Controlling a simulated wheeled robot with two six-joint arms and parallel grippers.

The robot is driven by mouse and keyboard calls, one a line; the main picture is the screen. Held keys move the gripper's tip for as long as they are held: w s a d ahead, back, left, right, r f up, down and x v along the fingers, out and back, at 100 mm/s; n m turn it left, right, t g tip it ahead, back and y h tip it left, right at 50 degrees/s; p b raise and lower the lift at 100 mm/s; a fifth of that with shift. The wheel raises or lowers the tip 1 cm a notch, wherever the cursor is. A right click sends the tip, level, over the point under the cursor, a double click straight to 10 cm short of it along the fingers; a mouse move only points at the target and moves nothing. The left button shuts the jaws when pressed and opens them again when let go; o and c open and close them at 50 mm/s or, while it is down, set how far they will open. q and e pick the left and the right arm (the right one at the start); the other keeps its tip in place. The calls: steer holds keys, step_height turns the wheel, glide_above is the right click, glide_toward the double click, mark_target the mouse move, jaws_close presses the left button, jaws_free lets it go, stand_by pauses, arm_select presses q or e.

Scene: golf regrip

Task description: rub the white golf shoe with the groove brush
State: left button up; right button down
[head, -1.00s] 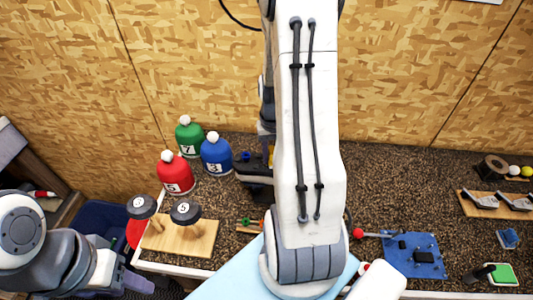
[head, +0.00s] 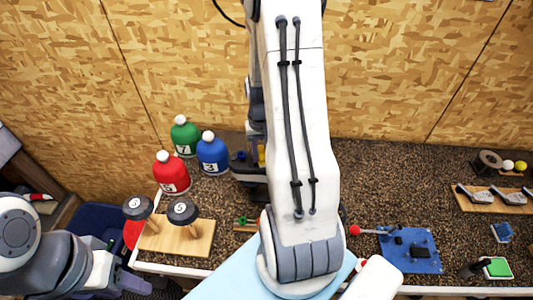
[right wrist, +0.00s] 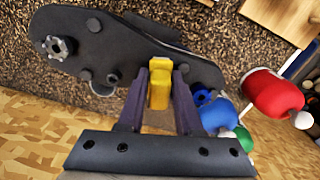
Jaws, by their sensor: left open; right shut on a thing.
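In the head view the dark shape (head: 247,168) behind my right arm appears to be the same shoe, mostly hidden. My right gripper (right wrist: 160,75) is shut on a yellow piece (right wrist: 159,85), which appears to be the groove brush. The yellow piece also shows in the head view (head: 261,155). My left gripper (head: 132,284) is open and empty at the lower left.
Green (head: 184,136), blue (head: 212,155) and red (head: 171,174) headcovers stand left of the shoe. A wooden block (head: 190,238) with two round-topped pegs is in front. A blue board (head: 410,253) lies to the right.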

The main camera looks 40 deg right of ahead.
steer(key=shift+w+a, duration=0.9)
steer(key=shift+w, duration=0.1)
steer(key=shift+w+d+r+p, duration=0.15)
steer(key=shift+p, duration=0.25)
steer(key=shift+s+d+f, duration=0.1)
steer(key=shift+s+d, duration=0.85)
steer(key=shift+s, duration=0.2)
steer(key=shift+s+d+f, duration=0.1)
steer(key=shift+s+d, duration=0.85)
steer(key=shift+s, duration=0.2)
steer(key=shift+r, duration=0.1)
steer(key=shift+w+a, duration=0.95)
steer(key=shift+w, duration=0.2)
steer(key=shift+w+a+f, duration=0.2)
steer(key=shift+w+a, duration=0.75)
steer(key=shift+w, duration=0.1)
